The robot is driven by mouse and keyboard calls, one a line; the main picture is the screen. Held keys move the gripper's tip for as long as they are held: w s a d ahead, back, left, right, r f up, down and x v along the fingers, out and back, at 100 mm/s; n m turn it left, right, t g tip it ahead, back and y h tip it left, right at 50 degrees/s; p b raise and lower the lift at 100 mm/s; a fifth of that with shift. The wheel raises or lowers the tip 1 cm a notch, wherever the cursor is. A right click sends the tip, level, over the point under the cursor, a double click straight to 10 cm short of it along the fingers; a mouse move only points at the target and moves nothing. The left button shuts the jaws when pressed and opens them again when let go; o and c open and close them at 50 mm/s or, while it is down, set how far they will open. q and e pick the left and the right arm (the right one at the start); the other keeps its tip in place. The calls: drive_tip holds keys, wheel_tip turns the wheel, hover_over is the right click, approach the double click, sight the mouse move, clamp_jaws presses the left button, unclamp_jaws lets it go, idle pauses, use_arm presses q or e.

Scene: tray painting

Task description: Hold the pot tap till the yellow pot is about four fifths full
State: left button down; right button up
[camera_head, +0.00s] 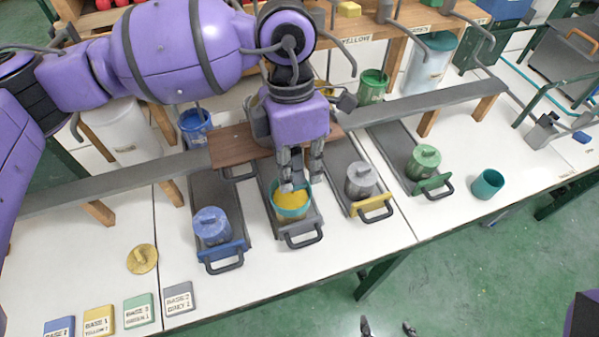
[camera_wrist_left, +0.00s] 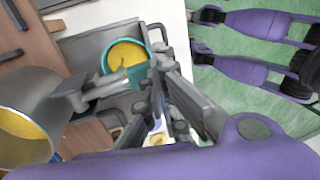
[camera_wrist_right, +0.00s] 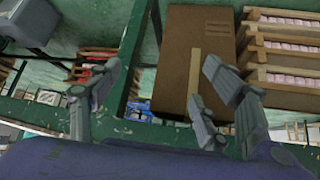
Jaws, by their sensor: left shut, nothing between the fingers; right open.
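A teal-rimmed pot (camera_head: 291,213) with yellow paint (camera_head: 293,199) inside stands on the middle slide. The pot also shows in the left wrist view (camera_wrist_left: 107,62), the paint high inside with a thin band of inner wall above it. My left gripper (camera_head: 299,182) is shut and empty, pointing down over the pot's back rim. In the left wrist view a grey tap part (camera_wrist_left: 70,88) reaches toward the fingers (camera_wrist_left: 160,90); I cannot tell whether they touch it. A grey vessel (camera_wrist_left: 35,95) there holds yellow paint. My right gripper (camera_head: 387,328) is open and empty at the bottom edge.
Lidded blue (camera_head: 212,228), grey (camera_head: 361,182) and green (camera_head: 424,162) pots stand on neighbouring slides. A teal cup (camera_head: 487,185) stands at right. A yellow lid (camera_head: 142,259) and several labelled tiles (camera_head: 99,320) lie front left.

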use_arm(q)
drive_tip(key=r, duration=0.1)
drive_tip(key=r+p, duration=0.1)
drive_tip(key=r, duration=0.2)
drive_tip(key=shift+s+d+r+p, duration=0.1)
drive_tip(key=shift+s+r+p, duration=0.1)
drive_tip(key=shift+s+p, duration=0.15)
wheel_tip(320, 180, up, 9)
drive_tip(key=s, duration=0.2)
drive_tip(key=shift+s+d+f+b, duration=0.15)
drive_tip(key=shift+d+f+b, duration=0.05)
drive_tip(key=shift+d+b, duration=0.25)
use_arm(e)
drive_tip(key=shift+d+r, duration=0.1)
drive_tip(key=shift+r, duration=0.65)
drive_tip(key=shift+w, duration=0.15)
